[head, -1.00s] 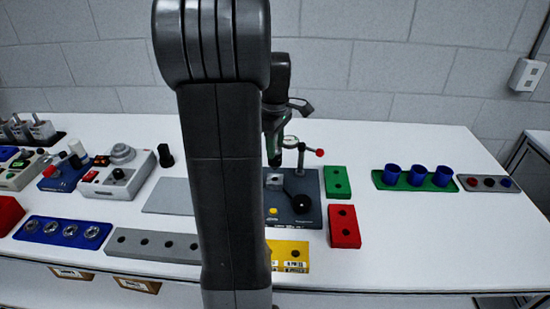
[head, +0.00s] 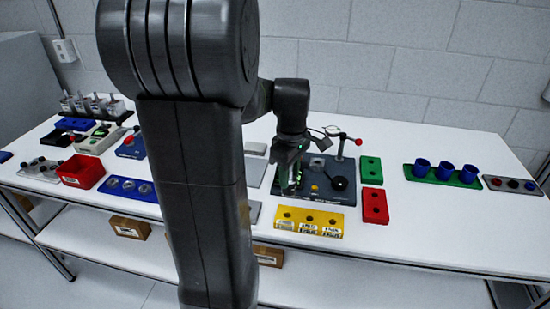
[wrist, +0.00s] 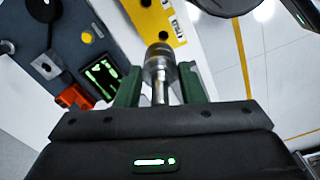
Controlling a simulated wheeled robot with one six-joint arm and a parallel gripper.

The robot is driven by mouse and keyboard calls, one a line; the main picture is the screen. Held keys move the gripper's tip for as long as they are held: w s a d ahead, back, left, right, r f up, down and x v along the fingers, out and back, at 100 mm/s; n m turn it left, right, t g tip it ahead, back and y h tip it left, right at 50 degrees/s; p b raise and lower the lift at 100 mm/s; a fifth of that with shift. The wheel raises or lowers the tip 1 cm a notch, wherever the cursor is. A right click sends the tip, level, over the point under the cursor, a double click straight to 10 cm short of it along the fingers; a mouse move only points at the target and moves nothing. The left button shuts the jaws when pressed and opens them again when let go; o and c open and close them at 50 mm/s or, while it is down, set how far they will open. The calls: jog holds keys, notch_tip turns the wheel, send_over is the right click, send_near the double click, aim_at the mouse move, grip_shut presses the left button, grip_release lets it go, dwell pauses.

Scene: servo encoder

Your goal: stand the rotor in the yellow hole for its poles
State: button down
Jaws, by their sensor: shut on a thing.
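My gripper (wrist: 160,95) has green fingers and is shut on the rotor (wrist: 160,66), a metal cylinder on a thin shaft. In the head view my gripper (head: 286,182) hangs over the left part of the dark blue fixture; the rotor is not clear there. The yellow block (head: 298,226) lies at the front of the fixture, with dark holes on top and white labels on its front. It also shows in the wrist view (wrist: 177,33), beyond the rotor's far end and apart from it. The labels are too small to read.
The dark blue fixture (head: 325,197) carries a black knob and a red-tipped lever. A red block (head: 375,206) and green block (head: 371,170) stand right of it. Blue cups (head: 445,172) stand farther right. The table's front right is clear.

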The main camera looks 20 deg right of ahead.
aim_at(288, 195)
jog(key=shift+s+a+f, duration=0.1)
jog(key=shift+s+a, duration=0.05)
jog(key=shift+s, duration=0.1)
jog(key=shift+f, duration=0.15)
notch_tip(288, 195, down, 4)
jog(key=b, duration=0.4)
jog(key=shift+f, duration=0.2)
jog(key=shift+r, duration=0.1)
jog(key=shift+f+b, duration=0.55)
jog(key=shift+f, duration=0.4)
jog(key=shift+f, duration=0.2)
jog(key=shift+f+b, duration=0.5)
jog(key=shift+f, duration=0.2)
